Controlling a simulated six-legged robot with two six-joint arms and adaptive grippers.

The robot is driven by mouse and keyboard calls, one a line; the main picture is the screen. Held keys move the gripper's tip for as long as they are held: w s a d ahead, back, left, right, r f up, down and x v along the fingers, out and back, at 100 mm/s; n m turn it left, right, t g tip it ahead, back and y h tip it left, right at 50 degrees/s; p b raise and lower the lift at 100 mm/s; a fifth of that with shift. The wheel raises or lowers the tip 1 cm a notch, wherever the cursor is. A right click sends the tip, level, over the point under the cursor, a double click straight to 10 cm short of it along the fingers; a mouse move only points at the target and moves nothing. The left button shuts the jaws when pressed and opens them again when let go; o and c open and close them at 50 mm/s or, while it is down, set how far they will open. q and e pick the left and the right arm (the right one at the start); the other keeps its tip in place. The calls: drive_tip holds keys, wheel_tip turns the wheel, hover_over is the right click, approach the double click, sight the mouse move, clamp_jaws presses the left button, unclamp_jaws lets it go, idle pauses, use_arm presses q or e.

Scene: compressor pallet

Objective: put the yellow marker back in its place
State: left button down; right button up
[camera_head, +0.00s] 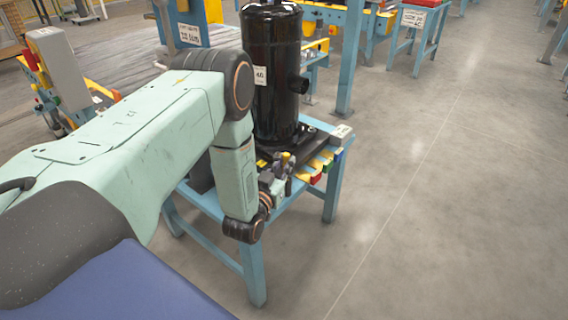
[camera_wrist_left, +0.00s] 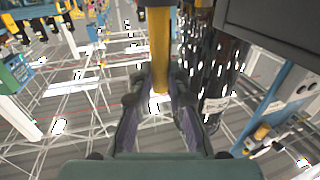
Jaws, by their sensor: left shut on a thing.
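The yellow marker (camera_wrist_left: 160,55) stands out as a yellow bar between the fingers of my left gripper (camera_wrist_left: 159,98) in the wrist view; its upper end is dark. The gripper is shut on it. In the head view my left gripper (camera_head: 284,170) is small, at the front edge of the blue table, just in front of the black compressor (camera_head: 272,75). A small yellow tip shows there above the fingers. A row of coloured pieces, red, yellow, green and blue (camera_head: 326,164), lies along the table edge to the right of the gripper. My right gripper is not in view.
The blue table (camera_head: 254,275) carries the compressor, with a white label block (camera_head: 341,131) at its right corner. A grey box with a red and green button (camera_head: 58,70) stands at the left.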

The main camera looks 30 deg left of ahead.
use_arm(q)
drive_tip(key=shift+f, duration=0.15)
drive_tip(key=c, duration=1.8)
unclamp_jaws()
drive_tip(key=o, duration=0.6)
drive_tip(key=s, duration=0.4)
drive_tip(key=s+d, duration=0.1)
drive_tip(key=s, duration=0.3)
drive_tip(key=s+d, duration=0.1)
drive_tip(key=s, duration=0.2)
drive_tip(key=shift+s, duration=0.4)
drive_tip(key=shift+d, duration=0.1)
